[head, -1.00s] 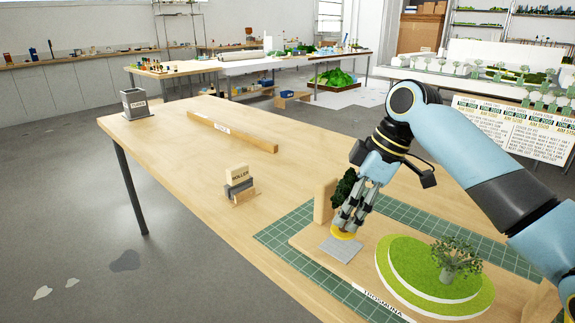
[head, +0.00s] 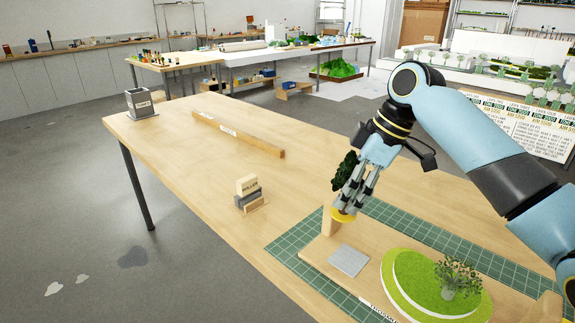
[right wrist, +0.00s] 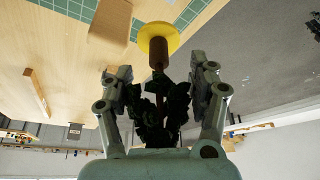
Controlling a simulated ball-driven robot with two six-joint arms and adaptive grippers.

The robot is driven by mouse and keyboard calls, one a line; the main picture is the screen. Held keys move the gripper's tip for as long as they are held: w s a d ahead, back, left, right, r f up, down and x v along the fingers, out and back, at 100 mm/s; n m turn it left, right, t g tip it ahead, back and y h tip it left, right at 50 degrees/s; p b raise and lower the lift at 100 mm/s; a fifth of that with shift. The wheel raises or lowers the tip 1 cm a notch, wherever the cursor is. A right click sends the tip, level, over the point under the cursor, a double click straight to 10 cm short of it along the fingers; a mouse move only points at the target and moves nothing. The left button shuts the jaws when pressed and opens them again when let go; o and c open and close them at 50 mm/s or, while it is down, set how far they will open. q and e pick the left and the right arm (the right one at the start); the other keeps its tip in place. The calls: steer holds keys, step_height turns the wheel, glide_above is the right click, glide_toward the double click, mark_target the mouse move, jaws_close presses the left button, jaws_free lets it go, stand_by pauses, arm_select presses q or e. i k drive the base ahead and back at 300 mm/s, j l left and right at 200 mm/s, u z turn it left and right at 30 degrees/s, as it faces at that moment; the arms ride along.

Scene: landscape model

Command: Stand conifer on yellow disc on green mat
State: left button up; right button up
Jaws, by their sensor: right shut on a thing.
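The conifer (head: 345,172) has dark green foliage, a brown trunk (right wrist: 158,56) and a yellow disc (head: 342,216) as its foot. My right gripper (head: 350,197) is shut on the conifer, with the fingers on both sides of it and the disc below the fingertips. In the right wrist view the disc (right wrist: 158,38) shows beyond the trunk. The disc appears raised, in front of a wooden block's top. The green mat (head: 290,245) has a pale grid and lies partly under a wooden board. My left gripper is not in view.
The wooden board (head: 320,254) carries a grey square (head: 348,260), an upright wooden block (head: 329,222) and a round grass mound (head: 425,275) with a small tree (head: 455,276). A bare mat strip (head: 410,222) lies behind the board. A labelled block (head: 247,185) stands left.

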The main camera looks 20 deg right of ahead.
mark_target(228, 178)
steer(key=i+j, duration=0.25)
steer(key=i, duration=0.2)
steer(key=i+j, duration=0.25)
steer(key=i, duration=0.25)
steer(key=i+j, duration=0.25)
steer(key=i, duration=0.2)
